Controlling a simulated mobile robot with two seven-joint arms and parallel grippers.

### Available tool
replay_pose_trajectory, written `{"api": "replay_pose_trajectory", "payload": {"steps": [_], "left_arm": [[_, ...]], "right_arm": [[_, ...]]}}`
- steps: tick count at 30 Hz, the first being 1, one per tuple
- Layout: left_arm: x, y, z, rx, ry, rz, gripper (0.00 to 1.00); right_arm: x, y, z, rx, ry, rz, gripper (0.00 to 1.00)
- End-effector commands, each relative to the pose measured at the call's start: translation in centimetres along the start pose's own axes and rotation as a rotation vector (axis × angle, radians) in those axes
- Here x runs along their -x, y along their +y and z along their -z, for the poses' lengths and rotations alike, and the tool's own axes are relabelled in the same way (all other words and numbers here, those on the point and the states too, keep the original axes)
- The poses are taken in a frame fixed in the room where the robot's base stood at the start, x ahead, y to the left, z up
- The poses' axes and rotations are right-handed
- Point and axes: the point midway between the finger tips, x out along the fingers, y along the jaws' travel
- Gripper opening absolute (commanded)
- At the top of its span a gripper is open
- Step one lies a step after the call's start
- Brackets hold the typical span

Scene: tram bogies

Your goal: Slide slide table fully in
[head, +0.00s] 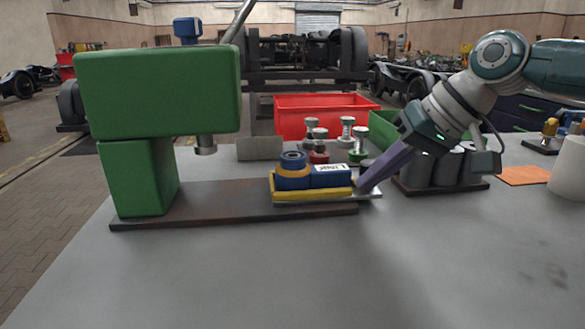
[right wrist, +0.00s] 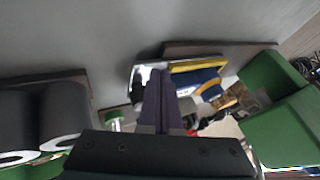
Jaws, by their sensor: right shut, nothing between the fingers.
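The slide table (head: 372,194) is a thin silver plate at the right end of the dark base plate (head: 215,200), out to the right of the green press (head: 158,92). A yellow tray (head: 312,197) on it carries a blue and yellow round part (head: 292,170) and a blue block with a white label (head: 331,176). My right gripper (head: 361,187) is shut and empty, its purple fingers slanting down to the slide table's right end. In the right wrist view the fingertips (right wrist: 157,76) overlap the silver plate (right wrist: 139,78); contact is unclear. My left gripper is not in view.
A red bin (head: 325,110) and several red and green knobbed parts (head: 346,130) stand behind the slide table. Grey cylinders (head: 447,168) on a dark tray stand to the right, near my right arm. The table's front (head: 300,270) is clear.

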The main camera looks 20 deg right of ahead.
Motion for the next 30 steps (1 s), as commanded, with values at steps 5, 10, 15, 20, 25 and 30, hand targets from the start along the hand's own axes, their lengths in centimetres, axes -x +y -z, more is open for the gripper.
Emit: {"api": "replay_pose_trajectory", "payload": {"steps": [5,10,15,20,25,30], "left_arm": [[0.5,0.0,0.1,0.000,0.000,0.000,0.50],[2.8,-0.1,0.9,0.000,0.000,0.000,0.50],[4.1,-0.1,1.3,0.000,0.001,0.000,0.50],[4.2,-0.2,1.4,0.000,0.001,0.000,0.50],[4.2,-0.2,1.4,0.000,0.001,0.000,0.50],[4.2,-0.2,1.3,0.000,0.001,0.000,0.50]], "right_arm": [[-0.1,-0.6,0.1,0.000,-0.002,0.002,0.00],[-1.6,-4.3,0.2,0.001,-0.006,0.008,0.00],[-4.1,-8.8,0.1,0.001,-0.004,0.010,0.00],[-6.0,-11.4,0.0,-0.001,-0.003,0.006,0.00],[-6.6,-12.5,0.0,-0.001,-0.001,0.003,0.00],[-6.7,-12.5,-0.1,-0.001,-0.001,0.003,0.00]]}}
